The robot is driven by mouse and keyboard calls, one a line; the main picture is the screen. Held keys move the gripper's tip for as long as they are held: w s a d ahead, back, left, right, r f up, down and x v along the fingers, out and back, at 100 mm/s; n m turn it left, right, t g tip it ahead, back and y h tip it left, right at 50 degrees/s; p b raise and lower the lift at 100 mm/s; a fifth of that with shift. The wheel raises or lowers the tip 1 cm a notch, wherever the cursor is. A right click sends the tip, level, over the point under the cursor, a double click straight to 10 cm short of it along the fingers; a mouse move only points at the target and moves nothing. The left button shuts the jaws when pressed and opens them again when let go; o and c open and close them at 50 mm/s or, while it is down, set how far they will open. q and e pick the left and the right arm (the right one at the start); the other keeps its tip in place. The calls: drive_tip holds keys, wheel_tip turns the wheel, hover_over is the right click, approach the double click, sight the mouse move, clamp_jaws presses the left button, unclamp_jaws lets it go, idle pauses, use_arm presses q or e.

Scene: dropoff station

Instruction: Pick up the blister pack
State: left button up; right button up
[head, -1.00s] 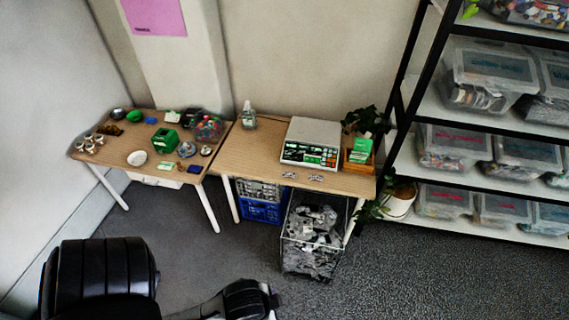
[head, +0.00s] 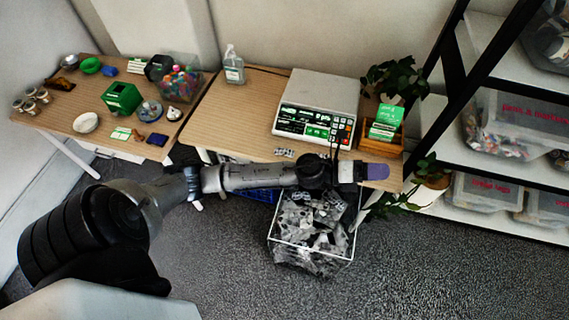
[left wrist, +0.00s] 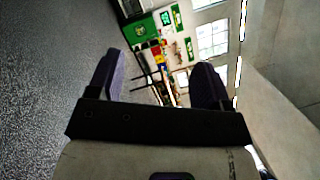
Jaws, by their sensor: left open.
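A small silver blister pack (head: 284,153) lies near the front edge of the right table (head: 225,120), in front of the scale. A second such pack seen earlier to its right is now hidden behind my left arm. My left gripper (head: 375,172) is at the right front corner of the right table, to the right of the pack, its purple fingertips pointing right. In the left wrist view its two fingers (left wrist: 157,80) are spread apart with nothing between them. No blister pack shows clearly in that view. My right gripper is in neither view.
A scale (head: 318,105) stands on the right table, beside a wooden box with green cards (head: 385,125) and a plant (head: 395,78). A wire basket (head: 312,248) of silver packs stands on the floor below my arm. Shelves (head: 500,125) rise at the right.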

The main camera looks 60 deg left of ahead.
use_arm(q)
drive_tip(key=w+a+f+m+g+h+b, duration=0.1)
drive_tip(key=w+a+f+m+g+b, duration=0.15)
drive_tip(key=f+m+g+b, duration=0.55)
drive_tip(key=m+g+y+b, duration=0.6)
drive_tip(key=g+y+b, duration=0.2)
drive_tip(key=y+b, duration=0.6)
hover_over(283, 151)
drive_tip(key=shift+h, duration=0.6)
drive_tip(key=f, duration=1.2)
drive_tip(key=f+b, duration=0.1)
drive_tip(key=f, duration=0.6)
drive_tip(key=shift+w+a+f, duration=0.1)
drive_tip(key=shift+a, duration=0.2)
drive_tip(key=shift+f, duration=0.85)
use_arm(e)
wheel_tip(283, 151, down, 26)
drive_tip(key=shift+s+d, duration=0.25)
use_arm(q)
drive_tip(key=shift+d+f+b, duration=0.15)
drive_tip(key=shift+f+b, duration=1.25)
drive_tip(key=shift+f, duration=1.15)
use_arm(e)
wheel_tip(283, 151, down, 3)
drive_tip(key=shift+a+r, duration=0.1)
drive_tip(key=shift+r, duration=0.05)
